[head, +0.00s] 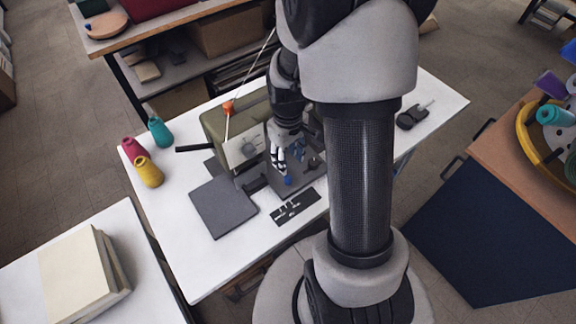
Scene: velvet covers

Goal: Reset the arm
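My arm rises large in the centre of the head view and reaches over a white table (200,270). My gripper (284,165) points down at the right end of an olive-green machine (217,122), which looks like a sewing machine. The gripper is small and partly lost among the machine's dark parts, so its opening and any contact cannot be made out. A small blue thing (288,181) shows just below the fingers. A dark grey square (223,206) lies flat on the table to the left of the gripper.
Magenta (133,148), yellow (148,172) and teal (160,132) thread cones stand at the table's left. A slotted dark plate (295,207) lies in front of the machine, and a black pedal-like object (412,115) at right. The table's front left is clear.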

